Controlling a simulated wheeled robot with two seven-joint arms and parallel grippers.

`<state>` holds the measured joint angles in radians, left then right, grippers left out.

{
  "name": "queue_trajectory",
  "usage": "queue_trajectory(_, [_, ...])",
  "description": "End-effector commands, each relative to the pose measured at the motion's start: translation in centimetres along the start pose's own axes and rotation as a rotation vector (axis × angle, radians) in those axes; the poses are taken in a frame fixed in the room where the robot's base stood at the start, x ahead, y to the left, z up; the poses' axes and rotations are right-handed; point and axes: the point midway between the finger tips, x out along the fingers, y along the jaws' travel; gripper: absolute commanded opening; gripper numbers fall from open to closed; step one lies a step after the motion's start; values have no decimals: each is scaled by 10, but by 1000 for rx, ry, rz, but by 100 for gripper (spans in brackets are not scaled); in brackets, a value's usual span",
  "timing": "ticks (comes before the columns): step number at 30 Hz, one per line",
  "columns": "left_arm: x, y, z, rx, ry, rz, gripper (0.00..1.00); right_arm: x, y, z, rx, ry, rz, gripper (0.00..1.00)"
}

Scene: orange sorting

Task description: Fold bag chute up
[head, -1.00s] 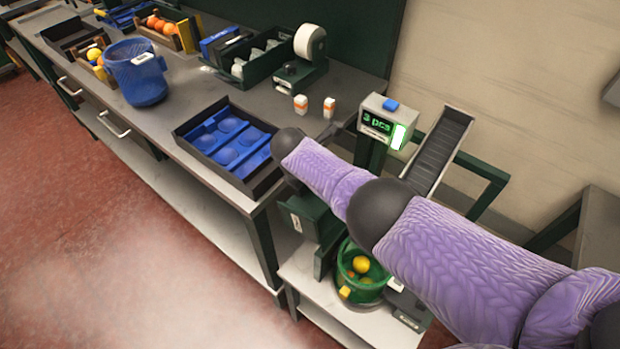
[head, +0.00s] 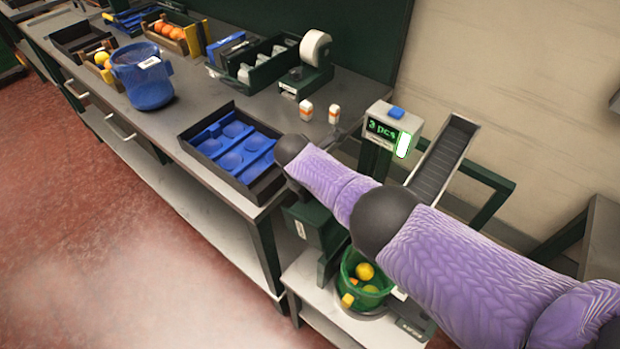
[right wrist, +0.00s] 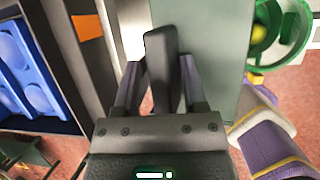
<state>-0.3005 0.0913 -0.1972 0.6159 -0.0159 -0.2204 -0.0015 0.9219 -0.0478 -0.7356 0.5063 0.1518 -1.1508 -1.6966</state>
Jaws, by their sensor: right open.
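My right arm comes in from the right in the head view and hides its own gripper there. In the right wrist view my right gripper (right wrist: 160,85) is open, its two fingers spread either side of a dark upright bar (right wrist: 162,65). Whether they touch the bar is unclear. A flat green panel (right wrist: 212,55) lies just beyond and to the right of the fingers. In the head view a dark green box-shaped part (head: 318,226) sits below my arm, partly hidden. A grey ribbed chute (head: 443,160) slopes behind the counter display (head: 392,128), which reads 3 pcs. My left gripper is out of view.
A green bucket (head: 347,268) with fruit stands on the low white shelf below my arm. A black tray with blue inserts (head: 183,135) lies at the bench's near edge. A blue bucket (head: 145,90) stands farther left.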

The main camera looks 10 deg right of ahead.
Motion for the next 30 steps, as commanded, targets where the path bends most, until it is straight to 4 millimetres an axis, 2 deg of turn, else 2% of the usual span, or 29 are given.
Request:
queue_trajectory(2, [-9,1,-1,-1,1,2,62,-6,-3,-5,2,15,-10,62])
queue_trajectory(9, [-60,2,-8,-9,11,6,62,-60,-1,0,-1,7,-2,62])
queue_trajectory(12, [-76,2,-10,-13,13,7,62,-81,-1,1,0,5,1,62])
queue_trajectory(15, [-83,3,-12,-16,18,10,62,-95,-1,0,0,2,4,62])
queue_trajectory(19, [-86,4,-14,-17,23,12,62,-101,-1,-1,0,0,4,62])
queue_trajectory(30, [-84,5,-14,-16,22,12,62,-100,-1,-1,0,-1,4,62])
